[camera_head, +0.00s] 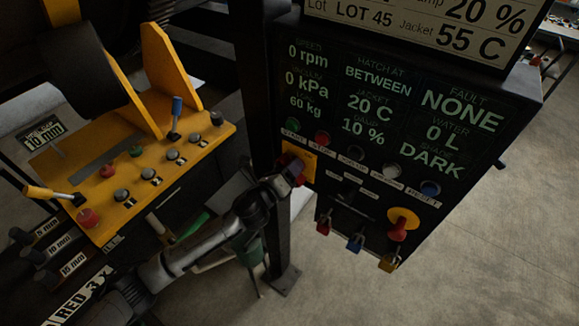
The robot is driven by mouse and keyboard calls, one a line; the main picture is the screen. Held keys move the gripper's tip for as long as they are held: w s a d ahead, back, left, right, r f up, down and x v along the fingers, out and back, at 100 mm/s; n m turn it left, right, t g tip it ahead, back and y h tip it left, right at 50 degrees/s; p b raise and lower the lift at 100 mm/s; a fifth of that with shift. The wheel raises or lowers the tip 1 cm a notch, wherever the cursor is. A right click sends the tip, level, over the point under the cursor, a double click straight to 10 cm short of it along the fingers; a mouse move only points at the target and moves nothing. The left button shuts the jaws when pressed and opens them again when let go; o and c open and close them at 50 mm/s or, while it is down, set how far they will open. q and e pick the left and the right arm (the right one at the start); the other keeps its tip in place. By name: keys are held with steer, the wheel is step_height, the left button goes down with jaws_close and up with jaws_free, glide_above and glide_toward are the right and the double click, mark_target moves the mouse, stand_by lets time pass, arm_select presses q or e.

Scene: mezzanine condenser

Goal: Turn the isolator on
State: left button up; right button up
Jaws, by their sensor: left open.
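The isolator appears to be the red rotary handle on a square yellow plate (301,158), low on the left side of the black control panel (340,206). My left gripper (289,177) is open and right at the red handle, covering the plate's lower left. Its fingers and most of the handle are dark and small, so I cannot tell whether they touch or which way the handle points. My left arm reaches up to it from the bottom left. The right gripper is out of view.
The panel display (410,103) reads 0 rpm and fault NONE. Beside the plate are several push buttons, a red mushroom button (399,230) on a yellow disc, and hanging padlocks (356,241). A yellow console (143,175) with levers stands left; a dark post (262,80) rises behind my gripper.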

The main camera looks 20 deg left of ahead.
arm_select(q)
steer(key=shift+c, duration=0.2)
steer(key=c, duration=0.9)
